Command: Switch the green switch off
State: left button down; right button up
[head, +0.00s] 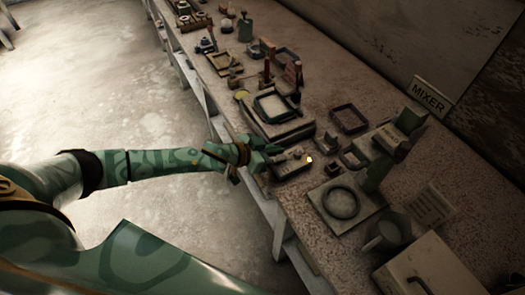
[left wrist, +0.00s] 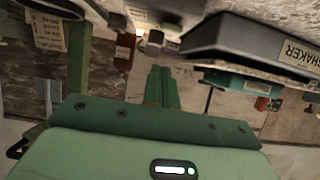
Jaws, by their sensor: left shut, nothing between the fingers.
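My left gripper (head: 272,150) reaches in from the left over the bench's front edge. Its green fingers are shut and empty, and they also show in the left wrist view (left wrist: 162,88). The fingertips are close to a small dark switch box (head: 291,162) with a small bright light at its right end. I cannot tell whether they touch it. The green switch's colour and lever position are too small or hidden to tell. My right gripper is not in view.
The speckled bench (head: 310,213) is crowded. A framed tray device (head: 273,105) stands behind the switch box. A plate with a round ring (head: 342,203) lies to the right. A "SHAKER" device (left wrist: 270,40) is close beside the fingers. Open floor (head: 110,90) lies left.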

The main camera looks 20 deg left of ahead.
pick_arm(q)
jog(key=shift+s+a+f+b, duration=0.15)
jog(key=shift+s+f+b, duration=0.05)
jog(key=shift+f, duration=0.6)
jog(key=shift+s+a+f+b, duration=0.15)
jog(key=shift+f+b, duration=0.05)
jog(key=shift+f, duration=0.6)
jog(key=f+b, duration=0.1)
jog(key=b, duration=0.1)
jog(key=f+t+h+b, duration=0.1)
jog(key=b, duration=0.1)
jog(key=shift+s+a+f+b, duration=0.1)
jog(key=shift+s+f+b, duration=0.2)
jog(key=shift+s+b, duration=0.1)
jog(key=shift+r+p, duration=0.5)
jog(key=shift+r, duration=0.2)
jog(key=shift+w+r+p, duration=0.1)
jog(key=shift+r+p, duration=0.25)
jog(key=shift+p, duration=0.1)
jog(key=p+v, duration=0.4)
jog(key=v, duration=0.7)
jog(key=shift+r, duration=0.3)
